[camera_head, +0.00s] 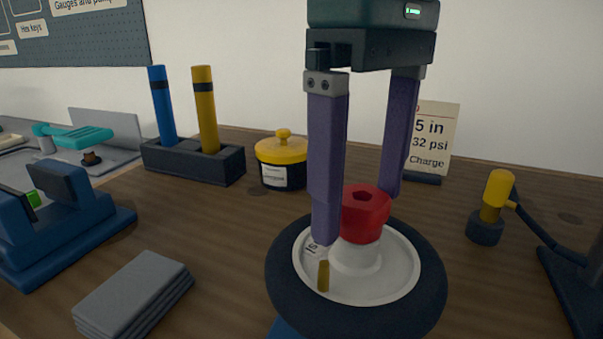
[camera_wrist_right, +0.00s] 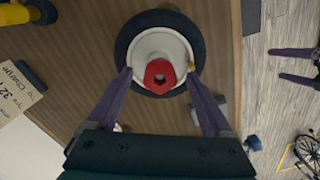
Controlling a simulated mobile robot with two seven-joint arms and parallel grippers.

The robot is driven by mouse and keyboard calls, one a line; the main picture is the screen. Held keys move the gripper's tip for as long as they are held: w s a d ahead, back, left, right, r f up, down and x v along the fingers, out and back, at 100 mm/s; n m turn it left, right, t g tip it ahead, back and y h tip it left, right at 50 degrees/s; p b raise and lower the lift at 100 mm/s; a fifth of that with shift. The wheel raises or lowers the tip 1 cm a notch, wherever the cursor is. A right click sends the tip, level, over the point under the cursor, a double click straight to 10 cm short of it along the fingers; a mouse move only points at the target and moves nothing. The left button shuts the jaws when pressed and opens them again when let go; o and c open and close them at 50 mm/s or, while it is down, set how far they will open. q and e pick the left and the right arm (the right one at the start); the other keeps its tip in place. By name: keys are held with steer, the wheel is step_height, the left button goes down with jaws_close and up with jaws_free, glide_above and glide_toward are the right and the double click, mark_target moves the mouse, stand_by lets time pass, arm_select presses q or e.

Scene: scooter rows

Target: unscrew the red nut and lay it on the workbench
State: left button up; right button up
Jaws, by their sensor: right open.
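The red nut (camera_head: 365,213) sits on the white hub of a wheel (camera_head: 300,307) with a dark tyre, which lies flat near the front of the workbench (camera_head: 240,225). The nut also shows in the right wrist view (camera_wrist_right: 160,77). My right gripper (camera_head: 358,218) points down with its purple fingers apart, one on each side of the nut. In the right wrist view its fingertips (camera_wrist_right: 159,78) flank the nut with gaps on both sides. A small brass valve (camera_head: 323,276) stands on the wheel's rim. My left gripper cannot be made out in the head view.
A grey folded stack (camera_head: 135,297) lies left of the wheel, and a blue clamp-like fixture (camera_head: 62,215) stands further left. Behind are a holder (camera_head: 193,160) with two sticks, a yellow-lidded pot (camera_head: 282,162) and a sign (camera_head: 432,137). A yellow-topped tool (camera_head: 494,200) stands right. Bare wood lies between stack and pot.

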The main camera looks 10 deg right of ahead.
steer(key=shift+r, duration=0.15)
step_height(320, 180, up, 10)
steer(key=p, duration=0.6)
steer(key=shift+f, duration=0.2)
steer(key=shift+m+b, duration=1.7)
steer(key=shift+m, duration=9.2)
steer(key=shift+o, duration=0.2)
